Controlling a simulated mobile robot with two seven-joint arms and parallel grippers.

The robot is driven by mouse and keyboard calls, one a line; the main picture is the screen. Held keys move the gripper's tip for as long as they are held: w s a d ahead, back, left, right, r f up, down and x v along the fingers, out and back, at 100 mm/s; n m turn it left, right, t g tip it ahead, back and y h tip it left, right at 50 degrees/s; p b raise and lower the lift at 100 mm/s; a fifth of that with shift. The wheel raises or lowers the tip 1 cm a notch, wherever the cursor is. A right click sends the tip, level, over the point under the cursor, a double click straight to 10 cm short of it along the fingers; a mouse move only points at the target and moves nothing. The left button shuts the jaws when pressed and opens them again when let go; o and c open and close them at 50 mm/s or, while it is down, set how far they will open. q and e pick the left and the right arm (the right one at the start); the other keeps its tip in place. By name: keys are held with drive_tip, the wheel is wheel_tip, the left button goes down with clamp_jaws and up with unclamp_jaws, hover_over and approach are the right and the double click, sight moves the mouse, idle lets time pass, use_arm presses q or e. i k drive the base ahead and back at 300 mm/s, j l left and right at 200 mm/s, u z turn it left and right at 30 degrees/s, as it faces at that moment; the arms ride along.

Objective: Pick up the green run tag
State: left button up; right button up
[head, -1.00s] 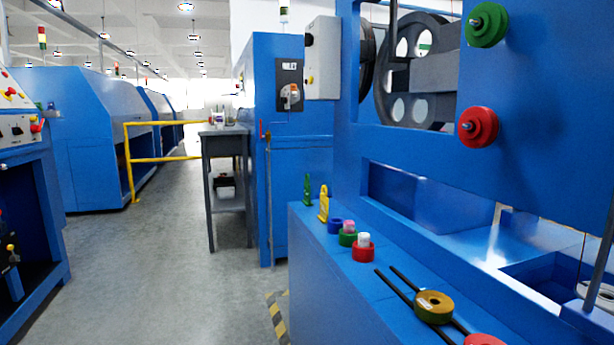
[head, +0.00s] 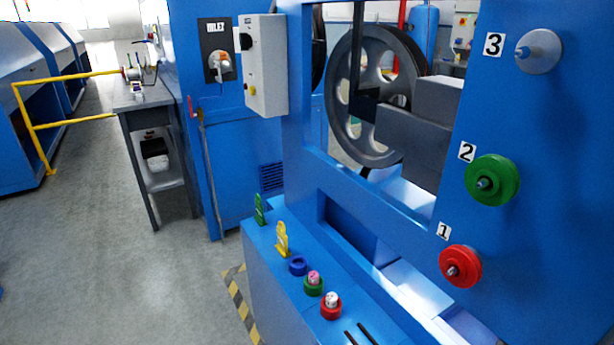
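The green run tag (head: 260,209) stands upright at the far end of the blue ledge (head: 265,245) in the head view. A yellow tag (head: 282,240) stands just in front of it, a little to the right and apart from it. Neither of my grippers shows in the head view, so their state is hidden.
A blue ring (head: 297,265), a green ring (head: 313,286) and a red ring (head: 331,306) line the ledge nearer me. Green (head: 492,180) and red (head: 461,266) pulleys sit on the blue machine. A grey table (head: 150,100) and yellow railing (head: 38,126) stand left. Floor is clear between.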

sight(260, 219)
drive_tip(key=i+j+z, duration=0.6)
drive_tip(key=j, duration=0.2)
drive_tip(key=j+z, duration=0.3)
drive_tip(key=j, duration=0.15)
drive_tip(key=i+j+z, duration=0.3)
drive_tip(key=j, duration=0.25)
drive_tip(key=j+z, duration=0.3)
drive_tip(key=j, duration=0.2)
drive_tip(key=j+z, duration=0.3)
drive_tip(key=j, duration=0.25)
drive_tip(key=j+z, duration=0.3)
drive_tip(key=j, duration=0.25)
drive_tip(key=j+z, duration=0.35)
drive_tip(key=j, duration=0.25)
drive_tip(key=j+z, duration=0.3)
drive_tip(key=j, duration=0.25)
drive_tip(key=k+j+z, duration=0.15)
drive_tip(key=j+z, duration=0.15)
drive_tip(key=j, duration=0.25)
